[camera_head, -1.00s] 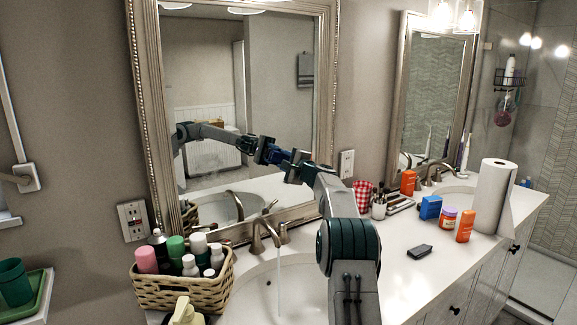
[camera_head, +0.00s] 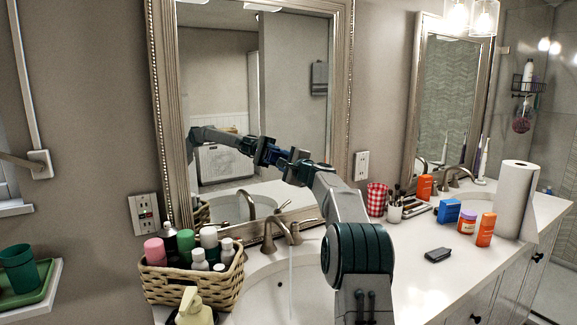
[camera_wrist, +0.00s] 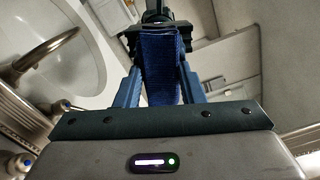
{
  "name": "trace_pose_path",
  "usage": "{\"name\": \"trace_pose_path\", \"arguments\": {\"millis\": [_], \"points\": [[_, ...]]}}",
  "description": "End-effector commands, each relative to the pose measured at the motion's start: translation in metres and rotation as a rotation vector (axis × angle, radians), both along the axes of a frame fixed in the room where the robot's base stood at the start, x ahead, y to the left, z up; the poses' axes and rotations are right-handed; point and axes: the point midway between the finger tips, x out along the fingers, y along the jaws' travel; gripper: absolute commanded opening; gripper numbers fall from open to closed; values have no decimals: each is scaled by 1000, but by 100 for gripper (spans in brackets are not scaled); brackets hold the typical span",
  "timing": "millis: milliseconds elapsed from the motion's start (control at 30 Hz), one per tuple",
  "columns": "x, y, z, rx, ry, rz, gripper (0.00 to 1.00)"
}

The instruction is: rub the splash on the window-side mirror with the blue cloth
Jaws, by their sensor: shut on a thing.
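The window-side mirror (camera_head: 345,100) is the large silver-framed one on the left, above the near basin. My gripper (camera_head: 271,155) is up at its glass, in the lower middle part, and meets its own reflection there. It is shut on the blue cloth (camera_wrist: 162,75), which shows between both fingers in the wrist view. In the head view the cloth is a small dark blue patch that I cannot cleanly part from its reflection. I cannot tell whether the cloth touches the glass. I cannot make out the splash clearly; my arm and the reflections cover part of the lower glass.
The faucet (camera_head: 268,232) is below my arm, with water running. A red checked cup (camera_head: 377,200) and a paper roll (camera_head: 515,200) stand to the right.

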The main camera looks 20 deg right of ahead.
Motion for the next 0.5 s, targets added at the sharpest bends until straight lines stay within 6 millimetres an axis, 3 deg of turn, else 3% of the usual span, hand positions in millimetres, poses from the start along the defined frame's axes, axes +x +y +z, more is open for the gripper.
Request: {"name": "trace_pose_path", "arguments": {"millis": [267, 500], "points": [[-2, 0, 0, 0, -1, 1, 17], [-23, -4, -3, 0, -2, 0, 17]]}}
